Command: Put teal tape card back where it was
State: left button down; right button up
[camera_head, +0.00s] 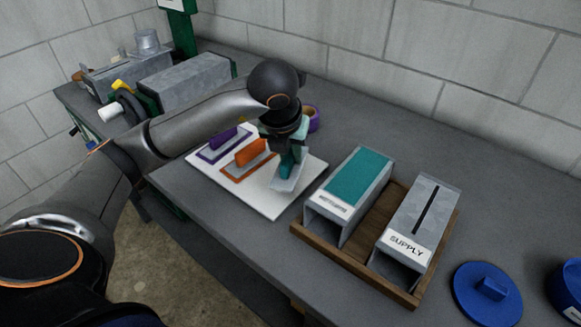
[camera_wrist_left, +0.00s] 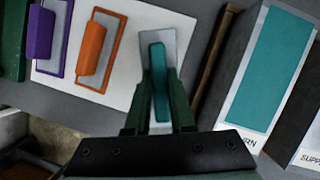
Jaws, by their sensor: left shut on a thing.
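The teal tape card, a grey plate (camera_head: 289,184) with a teal grip, is held in my left gripper (camera_head: 288,160). In the left wrist view the teal grip (camera_wrist_left: 158,75) stands between the two fingers of my left gripper (camera_wrist_left: 158,108). The card is over the right end of a white board (camera_head: 240,194); whether it touches the board I cannot tell. An orange card (camera_head: 251,152) and a purple card (camera_head: 223,139) lie in matching coloured outlines on the board. Any outline under the teal card is hidden. My right gripper is not in view.
Right of the board, a wooden tray (camera_head: 300,231) holds a teal-topped duct (camera_head: 358,175) and a slotted SUPPLY duct (camera_head: 418,215). A purple tape roll (camera_head: 314,118) sits behind my gripper. A blue lid (camera_head: 487,294) lies at right. Metal ducts (camera_head: 185,82) stand at back left.

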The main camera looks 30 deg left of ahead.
aim_at(285, 159)
pick_arm(q)
jog(key=shift+w+a+f, duration=0.25)
jog(key=shift+w+f, duration=0.15)
jog(key=shift+f, duration=0.15)
jog(key=shift+w+a+f, duration=0.2)
jog(key=shift+w+f, duration=0.15)
jog(key=shift+f, duration=0.2)
jog(key=shift+w+a+f, duration=0.1)
jog(key=shift+w+f, duration=0.1)
jog(key=shift+f, duration=1.55)
jog(key=shift+f, duration=0.2)
jog(key=c, duration=0.8)
grip_release()
jog(key=shift+o, duration=0.2)
jog(key=shift+r, duration=0.1)
jog(key=shift+r+p, duration=0.3)
jog(key=shift+r, duration=0.05)
jog(key=v, duration=1.1)
jog(key=shift+s+r, duration=0.25)
